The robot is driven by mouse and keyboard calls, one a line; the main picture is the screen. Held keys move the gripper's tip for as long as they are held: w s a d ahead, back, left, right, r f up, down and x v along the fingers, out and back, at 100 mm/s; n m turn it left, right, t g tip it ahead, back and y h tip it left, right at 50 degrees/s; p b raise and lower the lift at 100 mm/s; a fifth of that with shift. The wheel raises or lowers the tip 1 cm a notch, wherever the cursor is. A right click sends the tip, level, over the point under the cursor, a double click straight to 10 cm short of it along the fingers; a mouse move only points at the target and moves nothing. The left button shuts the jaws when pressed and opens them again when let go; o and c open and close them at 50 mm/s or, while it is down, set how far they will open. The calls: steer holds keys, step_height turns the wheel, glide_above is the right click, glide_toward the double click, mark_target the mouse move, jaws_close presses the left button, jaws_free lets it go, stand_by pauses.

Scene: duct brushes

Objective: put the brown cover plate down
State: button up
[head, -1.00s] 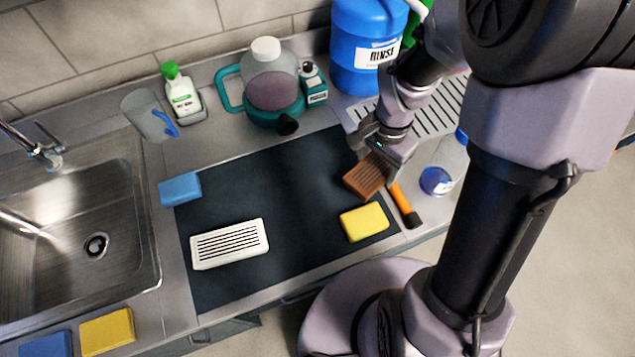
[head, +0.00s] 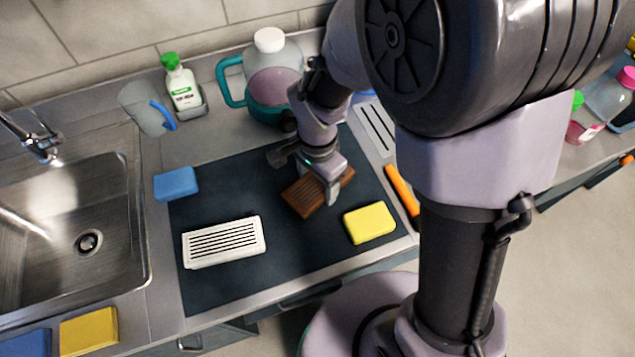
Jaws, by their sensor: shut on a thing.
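The brown cover plate (head: 304,198) is a slatted brown piece in the head view, over the right half of the dark mat (head: 240,265). My gripper (head: 328,186) is shut on it, with a finger across its top near the right end. The plate looks slightly tilted. I cannot tell whether it touches the mat or hangs just above it. Part of the plate is hidden behind the finger.
A white slatted cover (head: 224,242) lies on the mat's left part. A yellow sponge (head: 369,223) sits close right of the plate, a blue sponge (head: 176,184) at the mat's left edge. An orange-handled tool (head: 402,190) lies at right. The mat's front middle is clear.

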steer(key=shift+f, duration=0.25)
steer(key=o, duration=1.7)
steer(key=shift+r, duration=0.1)
step_height(320, 180, up, 14)
steer(key=p, duration=0.5)
step_height(320, 180, up, 8)
steer(key=n+t+y, duration=0.1)
steer(key=n+t, duration=0.2)
glide_above(321, 184)
steer(key=s+d, duration=0.4)
steer(key=s+r+n+t, duration=0.1)
steer(key=s, duration=0.1)
steer(key=s+d+r+n+t, duration=0.1)
steer(key=s, duration=0.1)
steer(key=s+d+r+n+y, duration=0.1)
steer(key=s, duration=0.2)
steer(key=shift+s+r+t, duration=0.1)
steer(key=shift+r+t, duration=0.25)
steer(key=shift+t, duration=0.05)
